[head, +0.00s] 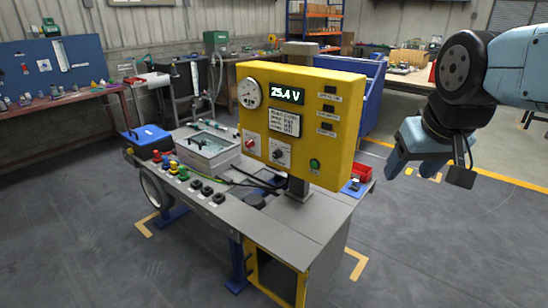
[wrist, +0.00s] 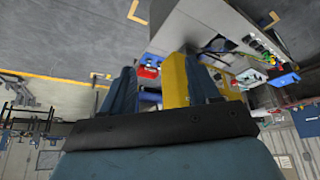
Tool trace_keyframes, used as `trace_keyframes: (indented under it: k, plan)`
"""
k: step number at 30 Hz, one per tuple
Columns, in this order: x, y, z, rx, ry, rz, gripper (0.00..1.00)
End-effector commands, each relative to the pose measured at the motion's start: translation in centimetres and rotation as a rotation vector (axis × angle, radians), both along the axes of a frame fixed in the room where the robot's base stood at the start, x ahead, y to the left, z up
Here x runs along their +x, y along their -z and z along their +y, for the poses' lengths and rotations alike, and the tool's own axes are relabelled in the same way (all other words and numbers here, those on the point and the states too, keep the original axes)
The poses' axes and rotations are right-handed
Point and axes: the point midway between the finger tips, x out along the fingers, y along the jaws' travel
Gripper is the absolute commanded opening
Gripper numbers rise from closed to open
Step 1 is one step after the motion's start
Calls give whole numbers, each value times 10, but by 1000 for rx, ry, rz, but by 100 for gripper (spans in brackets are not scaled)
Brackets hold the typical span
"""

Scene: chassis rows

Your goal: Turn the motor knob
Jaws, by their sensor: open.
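The yellow panel (head: 345,120) stands upright on the grey bench and carries a lit readout of 25.4 V. Two knobs sit low on its face: a red one (head: 250,143) and a dark one (head: 280,154) to its right. Their labels are too small to read, so I cannot tell which is the motor knob. My gripper (head: 408,158) is right of the panel, apart from it and from both knobs. In the wrist view my gripper (wrist: 161,75) is open and empty, with part of the yellow panel (wrist: 175,82) showing beyond the fingers. The knobs are hidden there.
The grey bench (head: 320,215) has a grey case (head: 207,150), a blue box (head: 146,138), coloured terminals (head: 172,168) and cables on top. A green button (head: 314,164) and a round gauge (head: 249,93) are also on the panel. Open floor lies in front and to the right.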

Motion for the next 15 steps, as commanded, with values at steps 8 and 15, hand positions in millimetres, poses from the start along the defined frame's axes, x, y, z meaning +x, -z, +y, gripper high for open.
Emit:
trace_keyframes:
  k: [8,15]
  plan:
    - [40,13,1,-210,-162,184,61]
    - [88,27,4,-449,-339,346,61]
